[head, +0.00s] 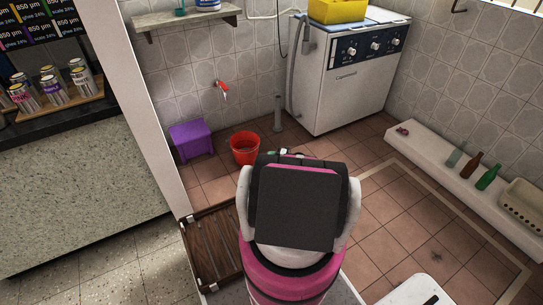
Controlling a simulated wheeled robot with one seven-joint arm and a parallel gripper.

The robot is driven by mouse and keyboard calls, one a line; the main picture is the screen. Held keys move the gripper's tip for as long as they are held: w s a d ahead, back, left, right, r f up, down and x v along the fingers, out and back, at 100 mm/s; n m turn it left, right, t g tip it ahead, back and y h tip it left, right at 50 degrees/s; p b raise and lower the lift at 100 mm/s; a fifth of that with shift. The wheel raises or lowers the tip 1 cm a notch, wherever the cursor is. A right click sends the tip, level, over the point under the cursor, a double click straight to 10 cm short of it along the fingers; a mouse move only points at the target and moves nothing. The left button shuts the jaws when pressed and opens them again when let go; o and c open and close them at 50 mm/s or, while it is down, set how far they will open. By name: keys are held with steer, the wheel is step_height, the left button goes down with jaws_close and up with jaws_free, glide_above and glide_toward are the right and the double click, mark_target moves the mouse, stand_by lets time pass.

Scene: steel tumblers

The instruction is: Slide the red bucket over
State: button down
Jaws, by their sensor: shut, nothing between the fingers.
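The red bucket (245,148) stands upright on the brown tiled floor, near the back wall. Its open top faces up and it looks empty. My own arm fills the lower middle of the head view, and its dark upper edge comes close to the bucket's lower right side in the picture. I cannot tell whether they touch. My gripper's fingers are hidden behind my arm; only small pale and dark parts show past its top edge.
A purple stool (191,140) stands left of the bucket. A white ledge (440,160) with bottles runs along the right. Open tiles (385,215) lie right of my arm.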

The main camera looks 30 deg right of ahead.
steer(key=w+a, duration=0.4)
steer(key=w, duration=0.4)
steer(key=shift+a, duration=0.3)
steer(key=shift+w, duration=0.1)
